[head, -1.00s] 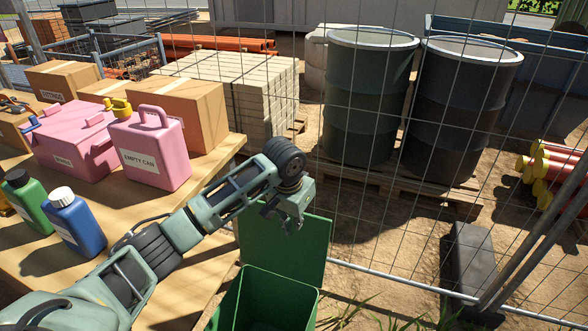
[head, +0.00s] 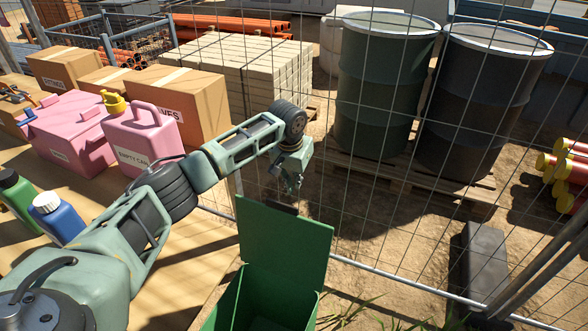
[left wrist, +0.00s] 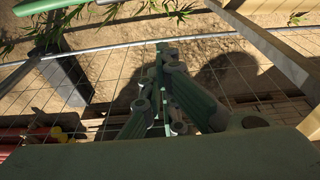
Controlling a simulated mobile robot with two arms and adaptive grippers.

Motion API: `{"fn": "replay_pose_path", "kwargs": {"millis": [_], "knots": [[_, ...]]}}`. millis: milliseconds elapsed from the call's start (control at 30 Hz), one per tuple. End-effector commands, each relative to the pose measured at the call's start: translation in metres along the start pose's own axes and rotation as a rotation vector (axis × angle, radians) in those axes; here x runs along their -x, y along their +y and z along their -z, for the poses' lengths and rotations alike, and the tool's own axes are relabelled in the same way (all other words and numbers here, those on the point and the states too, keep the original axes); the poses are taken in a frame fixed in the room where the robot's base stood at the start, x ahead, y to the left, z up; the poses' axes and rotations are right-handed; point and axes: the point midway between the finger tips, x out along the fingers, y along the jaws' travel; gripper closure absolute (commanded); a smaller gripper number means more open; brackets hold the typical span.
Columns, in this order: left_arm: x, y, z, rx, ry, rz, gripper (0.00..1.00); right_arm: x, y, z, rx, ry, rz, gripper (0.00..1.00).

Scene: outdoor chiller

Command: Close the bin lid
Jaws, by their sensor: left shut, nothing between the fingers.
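The green bin (head: 309,297) stands open beside the wooden table, in front of the wire fence. Its flat green lid (head: 285,243) stands upright at the bin's far side. My left gripper (head: 293,190) is shut and empty. The shut fingers also show in the left wrist view (left wrist: 170,100). My right gripper is not in view.
The table (head: 190,262) on the left holds a pink can (head: 143,141), cardboard boxes (head: 180,104) and a blue bottle (head: 58,220). The wire fence (head: 400,277) runs close behind the bin. Dark drums (head: 385,85) stand beyond it. Bare ground lies right of the bin.

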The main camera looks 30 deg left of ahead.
Motion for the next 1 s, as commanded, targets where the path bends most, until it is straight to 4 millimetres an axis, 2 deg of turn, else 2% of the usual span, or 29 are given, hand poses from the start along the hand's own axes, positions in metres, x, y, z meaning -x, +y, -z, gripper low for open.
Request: {"fn": "replay_pose_path", "kwargs": {"millis": [33, 100, 467, 1000], "knots": [[-0.007, 0.000, -0.001, 0.000, -0.002, 0.001, 1.00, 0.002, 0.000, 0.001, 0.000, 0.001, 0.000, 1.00], [0.001, -0.002, -0.009, -0.002, 0.001, 0.002, 1.00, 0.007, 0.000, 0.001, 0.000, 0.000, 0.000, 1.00], [0.009, -0.001, -0.036, -0.001, 0.000, 0.001, 1.00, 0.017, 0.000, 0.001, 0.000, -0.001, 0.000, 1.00], [0.009, 0.000, -0.037, -0.001, 0.006, 0.000, 1.00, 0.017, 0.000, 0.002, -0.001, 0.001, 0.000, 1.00]]}}
